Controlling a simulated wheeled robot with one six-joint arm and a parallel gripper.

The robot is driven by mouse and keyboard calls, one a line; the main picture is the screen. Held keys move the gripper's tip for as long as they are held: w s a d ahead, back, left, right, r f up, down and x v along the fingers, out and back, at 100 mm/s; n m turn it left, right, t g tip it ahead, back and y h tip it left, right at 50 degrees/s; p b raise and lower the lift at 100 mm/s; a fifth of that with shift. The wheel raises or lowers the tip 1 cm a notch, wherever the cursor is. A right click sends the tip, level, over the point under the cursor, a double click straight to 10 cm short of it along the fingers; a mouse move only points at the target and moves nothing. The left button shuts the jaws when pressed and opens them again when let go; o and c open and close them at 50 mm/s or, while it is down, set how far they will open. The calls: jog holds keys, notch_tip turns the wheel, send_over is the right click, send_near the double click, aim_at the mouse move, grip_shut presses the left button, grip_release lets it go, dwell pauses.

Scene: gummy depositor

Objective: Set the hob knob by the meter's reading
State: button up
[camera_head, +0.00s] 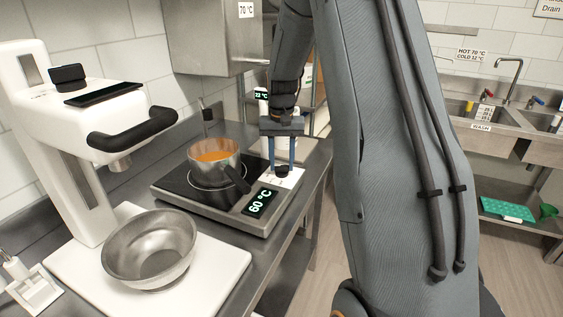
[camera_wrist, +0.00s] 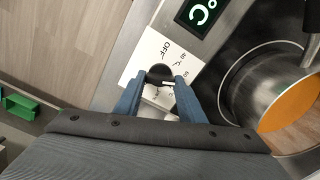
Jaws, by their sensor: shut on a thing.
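The hob (camera_head: 180,190) stands on the steel counter. Its black knob (camera_head: 282,171) sits on a white dial plate, and in the wrist view the knob (camera_wrist: 160,74) has OFF and number marks around it. My gripper (camera_head: 281,160) reaches down from above with its blue fingers shut on the knob; its fingertips (camera_wrist: 158,82) are at either side of it. The hob display (camera_head: 261,203) reads 60 °C. A meter (camera_head: 262,95) behind my gripper shows a small reading that looks like 22 °C. A steel pan (camera_head: 214,165) of orange liquid is on the hob.
A white stand mixer (camera_head: 65,130) and a steel bowl (camera_head: 150,248) are at the left. A sign on the steel hood (camera_head: 246,10) reads 70 °C. Sinks (camera_head: 480,137) are at the right, beyond open floor.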

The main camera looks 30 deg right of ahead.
dwell(0.3)
jog(key=o, duration=1)
jog(key=shift+o, duration=0.2)
jog(key=shift+r, duration=0.1)
notch_tip(320, 180, up, 8)
jog(key=shift+f+b, duration=0.15)
jog(key=shift+b, duration=1)
